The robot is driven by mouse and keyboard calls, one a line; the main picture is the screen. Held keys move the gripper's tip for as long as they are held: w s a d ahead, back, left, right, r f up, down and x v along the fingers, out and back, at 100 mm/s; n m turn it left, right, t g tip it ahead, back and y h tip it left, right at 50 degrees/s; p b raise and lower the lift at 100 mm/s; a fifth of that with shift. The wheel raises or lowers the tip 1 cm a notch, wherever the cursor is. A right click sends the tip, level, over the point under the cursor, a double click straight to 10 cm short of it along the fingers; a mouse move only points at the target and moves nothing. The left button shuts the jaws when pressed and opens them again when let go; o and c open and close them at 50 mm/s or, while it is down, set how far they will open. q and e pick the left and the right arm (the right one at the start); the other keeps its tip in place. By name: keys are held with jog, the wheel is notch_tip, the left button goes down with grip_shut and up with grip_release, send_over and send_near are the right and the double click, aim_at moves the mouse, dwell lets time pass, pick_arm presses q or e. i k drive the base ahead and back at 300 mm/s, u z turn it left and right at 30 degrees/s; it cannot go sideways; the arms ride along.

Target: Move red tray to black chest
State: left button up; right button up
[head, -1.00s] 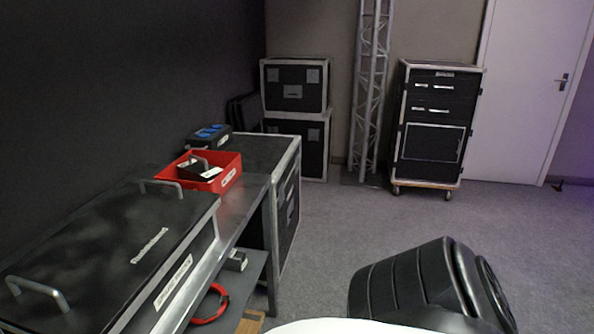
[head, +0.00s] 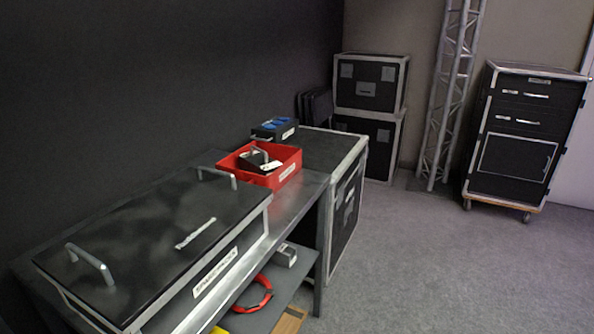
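The red tray (head: 289,176) sits on the far end of the grey metal bench, with a white label on its front and dark items inside. A long black chest (head: 150,240) with a closed flat lid, two grey handles and a white front label stands on the near part of the same bench, to the left of the tray. Neither of my grippers shows in the head view.
A black case with blue-topped items (head: 275,130) stands behind the tray. A black flight case (head: 345,215) adjoins the bench. A lower shelf (head: 262,318) holds a red cable coil (head: 262,298). A drawer cabinet (head: 522,135) and truss (head: 450,95) stand behind. Grey floor (head: 430,265) is clear.

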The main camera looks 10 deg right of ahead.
aim_at(321, 150)
jog(key=z, duration=1.45)
jog(key=i, duration=3.15)
jog(key=u, duration=3.4)
